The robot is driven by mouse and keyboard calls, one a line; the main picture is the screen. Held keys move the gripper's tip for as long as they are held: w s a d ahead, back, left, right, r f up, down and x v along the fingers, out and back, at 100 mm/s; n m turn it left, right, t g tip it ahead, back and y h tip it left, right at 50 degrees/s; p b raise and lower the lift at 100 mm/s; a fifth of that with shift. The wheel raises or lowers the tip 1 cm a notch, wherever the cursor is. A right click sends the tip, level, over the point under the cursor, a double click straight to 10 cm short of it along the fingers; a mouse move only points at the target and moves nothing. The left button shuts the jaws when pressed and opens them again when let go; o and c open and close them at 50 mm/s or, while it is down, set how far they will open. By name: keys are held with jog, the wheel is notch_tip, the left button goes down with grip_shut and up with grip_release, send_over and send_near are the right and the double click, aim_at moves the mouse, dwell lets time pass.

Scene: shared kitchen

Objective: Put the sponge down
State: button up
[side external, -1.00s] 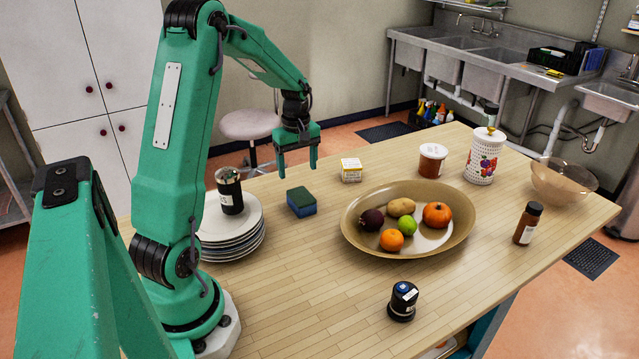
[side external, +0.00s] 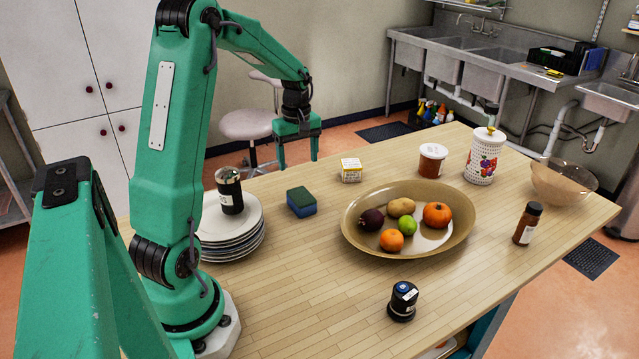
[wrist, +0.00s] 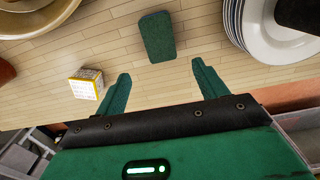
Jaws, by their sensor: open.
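The sponge (side external: 301,202), blue below with a dark green top, lies flat on the wooden table between the stack of plates and the oval platter. In the wrist view the sponge (wrist: 157,37) shows its green top, ahead of the fingertips and apart from them. My gripper (side external: 298,163) is open and empty, above the table near its back edge, behind the sponge in the side view. In the wrist view the two fingers of my gripper (wrist: 160,70) are spread wide with bare table between them.
A stack of plates (side external: 232,248) with a dark jar (side external: 229,190) on it stands left of the sponge. An oval platter (side external: 452,243) of fruit and vegetables is to the right. A small yellow-white box (side external: 351,170) sits behind. The front of the table is mostly clear.

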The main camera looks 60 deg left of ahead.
jog(key=s+d+r+m+t+y, duration=0.1)
jog(key=s+d+r+m, duration=0.1)
jog(key=d+r+m, duration=0.45)
jog(key=s+d+r+m+t, duration=0.1)
jog(key=d+r+m+t, duration=0.15)
jog(key=d, duration=0.65)
jog(key=s+d+r+m+t+h, duration=0.1)
jog(key=s+d+r+m+t, duration=0.1)
jog(key=s+d+m, duration=0.6)
jog(key=shift+s+d+r+m, duration=0.4)
jog(key=shift+s+d, duration=0.65)
jog(key=shift+d, duration=0.2)
